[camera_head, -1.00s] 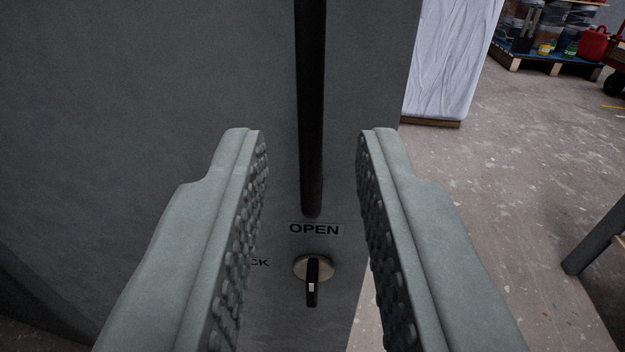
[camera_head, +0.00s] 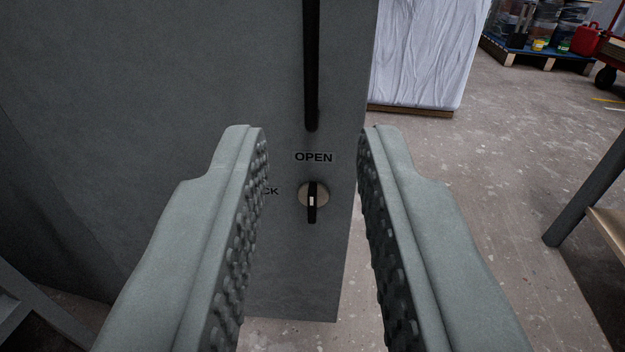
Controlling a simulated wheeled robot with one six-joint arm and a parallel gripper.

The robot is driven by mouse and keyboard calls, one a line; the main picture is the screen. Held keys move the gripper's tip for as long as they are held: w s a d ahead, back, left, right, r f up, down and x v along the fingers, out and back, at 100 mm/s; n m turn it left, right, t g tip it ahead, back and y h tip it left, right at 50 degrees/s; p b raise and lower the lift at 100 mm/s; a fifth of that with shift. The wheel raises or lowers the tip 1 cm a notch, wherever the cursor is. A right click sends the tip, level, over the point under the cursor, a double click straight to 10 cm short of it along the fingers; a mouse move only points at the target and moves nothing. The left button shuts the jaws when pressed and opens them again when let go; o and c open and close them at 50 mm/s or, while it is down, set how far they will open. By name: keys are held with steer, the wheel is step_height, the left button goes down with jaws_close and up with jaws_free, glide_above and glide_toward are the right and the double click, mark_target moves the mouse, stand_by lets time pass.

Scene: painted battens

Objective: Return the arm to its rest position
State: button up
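My gripper (camera_head: 312,130) is open, with its two grey, studded fingers wide apart and nothing between them. Beyond it stands a grey cabinet door (camera_head: 200,70) with a long black vertical handle (camera_head: 312,65). Below the handle is a label reading OPEN (camera_head: 313,157). Under that is a round lock knob (camera_head: 313,196) with a black lever that points up and down. A second label, partly hidden by the left finger, shows "CK" (camera_head: 270,191). The fingers appear apart from the door.
A white-draped stack (camera_head: 425,50) stands on the floor behind the door to the right. A blue pallet with cans (camera_head: 540,50) and a red jerrycan (camera_head: 586,40) are at the top right. A table leg (camera_head: 585,195) is at the right edge. Speckled floor (camera_head: 490,150) lies clear between them.

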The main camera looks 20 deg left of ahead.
steer(key=s+d+r+m+h, duration=0.1)
steer(key=s+d+r, duration=0.4)
steer(key=r, duration=0.6)
steer(key=s+d+r+h, duration=0.1)
steer(key=s+d+r, duration=0.3)
steer(key=d+r, duration=0.5)
steer(key=s+d+r+m+h, duration=0.1)
steer(key=s+d+r, duration=0.3)
steer(key=r, duration=0.9)
steer(key=s+d+r+h, duration=0.1)
steer(key=s+d+r, duration=0.2)
steer(key=s, duration=0.7)
steer(key=s+d+r+m+h, duration=0.1)
steer(key=s+d+r, duration=0.3)
steer(key=s, duration=0.6)
steer(key=s+d+r+m+h, duration=0.1)
steer(key=s+d+r, duration=0.3)
steer(key=s, duration=0.7)
step_height(320, 180, up, 2)
steer(key=shift+r, duration=0.1)
steer(key=shift+w+d, duration=0.1)
steer(key=shift+d, duration=0.05)
